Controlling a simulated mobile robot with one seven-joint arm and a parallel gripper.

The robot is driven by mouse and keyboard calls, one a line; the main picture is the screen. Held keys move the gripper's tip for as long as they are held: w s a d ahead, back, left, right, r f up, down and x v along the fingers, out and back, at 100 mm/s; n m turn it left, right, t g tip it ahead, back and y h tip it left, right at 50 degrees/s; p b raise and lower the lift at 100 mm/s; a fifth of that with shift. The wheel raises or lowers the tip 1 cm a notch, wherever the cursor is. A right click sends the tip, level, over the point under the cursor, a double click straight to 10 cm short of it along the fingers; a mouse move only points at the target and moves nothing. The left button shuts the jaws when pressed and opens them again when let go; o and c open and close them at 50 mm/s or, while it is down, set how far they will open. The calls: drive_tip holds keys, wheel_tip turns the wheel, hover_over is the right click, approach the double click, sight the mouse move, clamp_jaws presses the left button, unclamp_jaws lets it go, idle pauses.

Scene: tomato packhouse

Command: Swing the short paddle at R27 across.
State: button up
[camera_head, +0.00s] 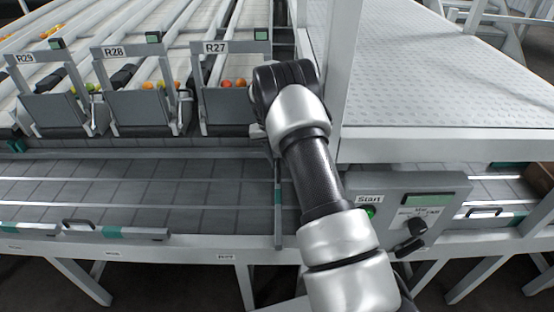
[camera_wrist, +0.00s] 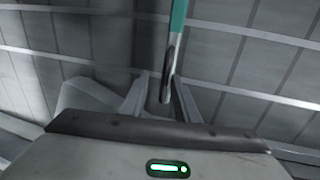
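In the wrist view my gripper (camera_wrist: 161,78) has its two fingers spread. My gripper's fingers are hidden there behind my wrist.
The R27 chute (camera_head: 228,106) holds a few red and orange tomatoes; chutes R28 (camera_head: 140,106) and R29 (camera_head: 55,108) stand to its left. A control box (camera_head: 440,190) with a green Start button is right of my arm. A white post (camera_head: 345,70) stands close to my wrist.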

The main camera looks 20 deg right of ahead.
drive_tip(key=shift+a, duration=0.1)
drive_tip(key=shift+w+a+r, duration=0.1)
drive_tip(key=shift+a+r, duration=0.05)
drive_tip(key=shift+r, duration=0.4)
drive_tip(key=s+p+v, duration=0.1)
drive_tip(key=p+v, duration=0.2)
drive_tip(key=v, duration=1.3)
drive_tip(key=shift+w+r+p, duration=0.15)
drive_tip(key=shift+w+p, duration=0.15)
drive_tip(key=shift+w, duration=0.1)
